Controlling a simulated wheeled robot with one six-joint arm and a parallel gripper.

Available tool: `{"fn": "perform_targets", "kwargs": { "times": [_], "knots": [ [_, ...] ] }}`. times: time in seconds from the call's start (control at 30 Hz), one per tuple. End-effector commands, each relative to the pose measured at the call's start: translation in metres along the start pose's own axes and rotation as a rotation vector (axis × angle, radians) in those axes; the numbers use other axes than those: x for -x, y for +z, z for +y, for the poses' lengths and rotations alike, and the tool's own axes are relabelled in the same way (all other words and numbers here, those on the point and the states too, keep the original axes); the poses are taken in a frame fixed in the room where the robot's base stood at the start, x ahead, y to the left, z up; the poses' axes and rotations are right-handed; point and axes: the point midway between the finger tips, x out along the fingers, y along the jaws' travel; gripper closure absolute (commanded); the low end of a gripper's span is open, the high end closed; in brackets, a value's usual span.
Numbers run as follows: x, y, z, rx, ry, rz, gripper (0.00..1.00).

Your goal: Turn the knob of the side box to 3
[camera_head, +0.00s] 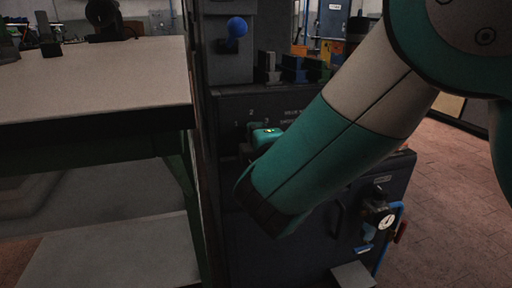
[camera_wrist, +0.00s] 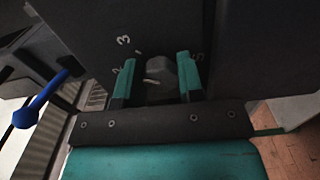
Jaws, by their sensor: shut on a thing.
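The side box (camera_head: 229,104) is a dark panel with pale numerals and lettering, in the middle of the head view. Its grey knob (camera_wrist: 160,78) shows in the wrist view between the two teal fingers of my gripper (camera_wrist: 157,63). My gripper is shut on the knob, one finger on each side. A pale mark shows on the knob. A numeral 3 (camera_wrist: 123,40) and what looks like a 2 (camera_wrist: 117,70) are on the panel left of it. Which numeral the mark points to I cannot tell. In the head view my gripper (camera_head: 264,137) hides most of the knob.
A blue ball-ended lever (camera_head: 237,27) stands above the box and also shows in the wrist view (camera_wrist: 27,116). A light-topped table (camera_head: 100,80) is close on the left. A gauge (camera_head: 387,221) with blue piping sits at lower right. Open floor (camera_head: 465,200) lies to the right.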

Motion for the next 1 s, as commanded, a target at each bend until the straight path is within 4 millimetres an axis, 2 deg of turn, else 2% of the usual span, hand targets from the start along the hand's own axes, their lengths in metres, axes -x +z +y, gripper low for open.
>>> {"fn": "perform_targets", "kwargs": {
  "times": [0.4,1.0],
  "knots": [
    [0.0002,-0.0002,-0.0028,-0.258,0.0,0.0,0.89],
    [0.0002,-0.0005,-0.0018,-0.326,-0.003,0.0,0.89]
  ]
}}
